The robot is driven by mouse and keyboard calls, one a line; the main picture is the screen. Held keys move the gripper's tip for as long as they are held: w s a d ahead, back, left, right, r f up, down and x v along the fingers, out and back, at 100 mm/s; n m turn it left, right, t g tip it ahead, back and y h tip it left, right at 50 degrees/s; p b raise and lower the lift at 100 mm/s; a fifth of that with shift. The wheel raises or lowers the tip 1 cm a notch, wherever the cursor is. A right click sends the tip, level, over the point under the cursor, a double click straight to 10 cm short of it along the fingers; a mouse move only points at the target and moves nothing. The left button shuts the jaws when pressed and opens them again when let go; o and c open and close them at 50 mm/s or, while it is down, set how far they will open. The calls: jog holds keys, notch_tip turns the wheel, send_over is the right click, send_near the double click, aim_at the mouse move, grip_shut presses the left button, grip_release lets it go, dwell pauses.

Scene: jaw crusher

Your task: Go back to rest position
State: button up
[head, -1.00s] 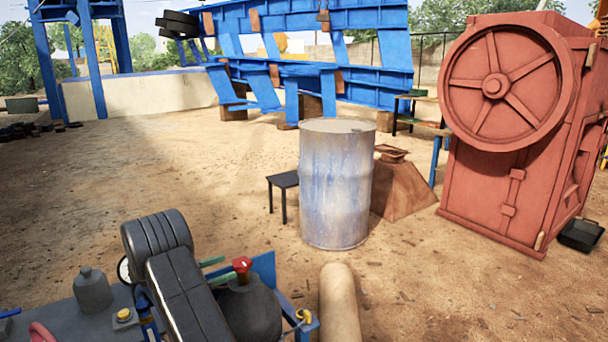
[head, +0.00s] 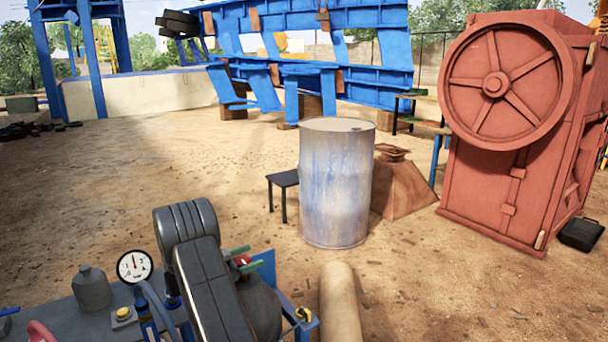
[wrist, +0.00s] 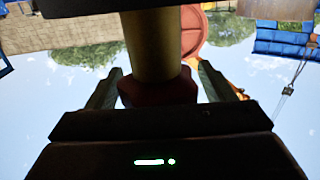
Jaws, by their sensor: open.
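My gripper (head: 247,257) is in the lower middle of the head view, at the end of my dark arm. Its green fingers are apart, with a red knob (head: 243,260) partly showing between them in the picture. In the wrist view my gripper (wrist: 160,68) has one finger on each side of a dark red collar (wrist: 158,88) and a yellowish cylinder (wrist: 152,42). A gap shows beside each finger, and I see no clear contact. My arm hides part of the knob's surroundings in the head view.
A pressure gauge (head: 135,266), a grey bottle (head: 92,289) and a yellow button (head: 123,315) are left of my arm. A tan cylinder (head: 340,305) is to the right. A metal drum (head: 335,190) and the red crusher (head: 495,190) stand beyond. Open dirt lies left.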

aim_at(239, 256)
jog(key=shift+s+a+n+t+y+b, duration=0.1)
jog(key=shift+a+n+t+y+b, duration=0.25)
jog(key=shift+n+t+y, duration=0.5)
jog(key=n+t+y+b, duration=0.1)
jog(key=y, duration=0.1)
jog(key=n+t+y+b, duration=0.1)
jog(key=n+t+y, duration=0.1)
jog(key=n+t+y+b, duration=0.1)
jog(key=y+b, duration=0.1)
jog(key=shift+w+a+f+n+t, duration=0.2)
jog(key=shift+w+n+t, duration=0.05)
jog(key=shift+n, duration=0.1)
jog(key=n+y+b, duration=0.2)
jog(key=y, duration=0.1)
jog(key=n+t+y+b, duration=0.1)
jog(key=y+b, duration=0.1)
jog(key=a+n+y+b, duration=0.1)
jog(key=n+y+b, duration=0.1)
jog(key=y+b, duration=0.1)
jog(key=shift+r+n+y, duration=0.1)
jog(key=shift+n+y, duration=0.2)
jog(key=shift+y, duration=0.05)
jog(key=shift+r+n+y+b, duration=0.1)
jog(key=shift+n+y+b, duration=0.3)
jog(key=shift+n+y, duration=0.8)
jog(key=shift+a+n+g+y, duration=0.15)
jog(key=shift+n+g+y, duration=0.15)
jog(key=shift+y, duration=0.6)
